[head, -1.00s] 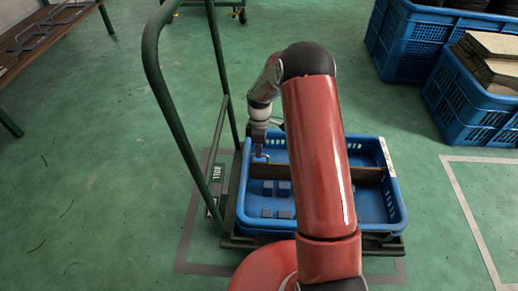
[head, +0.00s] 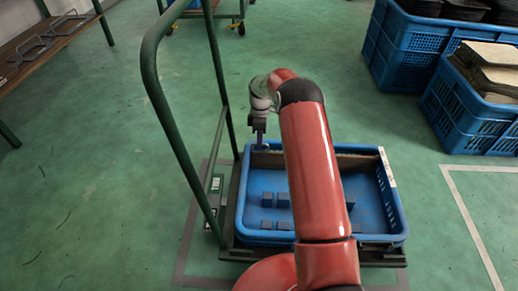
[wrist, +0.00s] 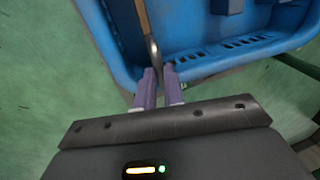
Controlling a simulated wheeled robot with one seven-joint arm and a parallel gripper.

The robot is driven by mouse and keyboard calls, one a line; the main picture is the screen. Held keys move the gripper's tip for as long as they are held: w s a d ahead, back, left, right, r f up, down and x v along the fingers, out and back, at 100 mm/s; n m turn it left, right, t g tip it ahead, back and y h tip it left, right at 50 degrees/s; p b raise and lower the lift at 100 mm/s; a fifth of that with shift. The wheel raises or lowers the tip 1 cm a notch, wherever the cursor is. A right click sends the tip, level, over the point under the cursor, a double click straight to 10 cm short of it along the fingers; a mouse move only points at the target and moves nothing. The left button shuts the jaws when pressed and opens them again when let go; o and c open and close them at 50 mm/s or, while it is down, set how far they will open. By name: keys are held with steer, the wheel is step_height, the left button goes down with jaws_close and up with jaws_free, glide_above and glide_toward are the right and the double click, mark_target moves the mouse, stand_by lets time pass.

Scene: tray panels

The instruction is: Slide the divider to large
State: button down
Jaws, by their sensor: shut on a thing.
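The divider (head: 357,162) is a brown panel standing across the blue tray (head: 398,212), close to its far wall. My arm hides its middle. In the wrist view the divider (wrist: 143,14) shows as a narrow brown strip ending in a grey metal end piece (wrist: 153,48). My gripper (head: 262,147) is at the left end of the divider, by the tray's far left corner. In the wrist view its purple fingers (wrist: 158,72) are closed on that end of the divider.
Several small blue blocks (head: 283,200) lie in the tray on the near side of the divider. The tray sits on a cart with a green handle frame (head: 153,75) at left. Blue crates (head: 470,118) stand at the back right. Open green floor lies at left.

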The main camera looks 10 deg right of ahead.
steer(key=shift+w+d, duration=0.15)
steer(key=shift+w, duration=0.35)
steer(key=shift+w+d, duration=0.15)
steer(key=shift+w, duration=0.35)
steer(key=c, duration=1.5)
jaws_free()
steer(key=shift+r, duration=0.1)
steer(key=r, duration=0.2)
steer(key=w+r, duration=0.1)
steer(key=r, duration=0.4)
steer(key=shift+w+d+r, duration=0.2)
steer(key=shift+d+r, duration=0.05)
